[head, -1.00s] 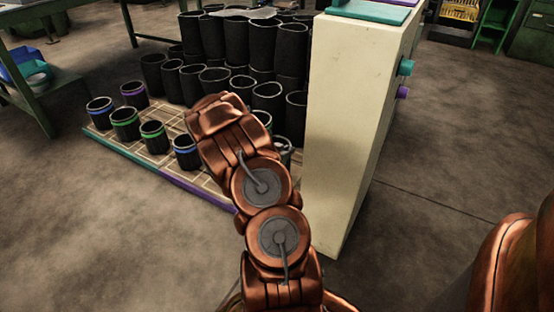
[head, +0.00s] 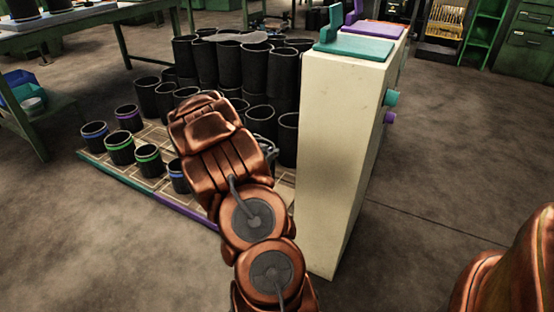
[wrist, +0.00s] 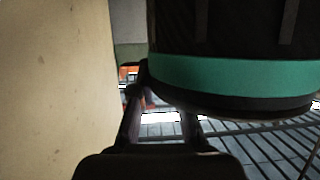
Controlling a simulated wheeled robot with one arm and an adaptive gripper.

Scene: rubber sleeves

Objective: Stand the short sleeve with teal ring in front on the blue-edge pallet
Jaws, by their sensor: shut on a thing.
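A black sleeve with a teal ring (wrist: 235,77) fills the upper right of the wrist view, with its ring near the lower end. My gripper (wrist: 163,118) is shut on it, its dark fingers against the sleeve's near side. In the head view my own arm hides most of the gripper and the held sleeve. A pallet (head: 128,182) on the floor shows a teal edge at left and a purple edge at right. I cannot make out a blue edge on it.
Short sleeves with blue, green and purple rings (head: 120,149) stand on the pallet. Taller plain black sleeves (head: 228,65) crowd behind. A cream cabinet (head: 335,150) stands close right of my arm. A green table (head: 80,18) is at the upper left. Floor at right is open.

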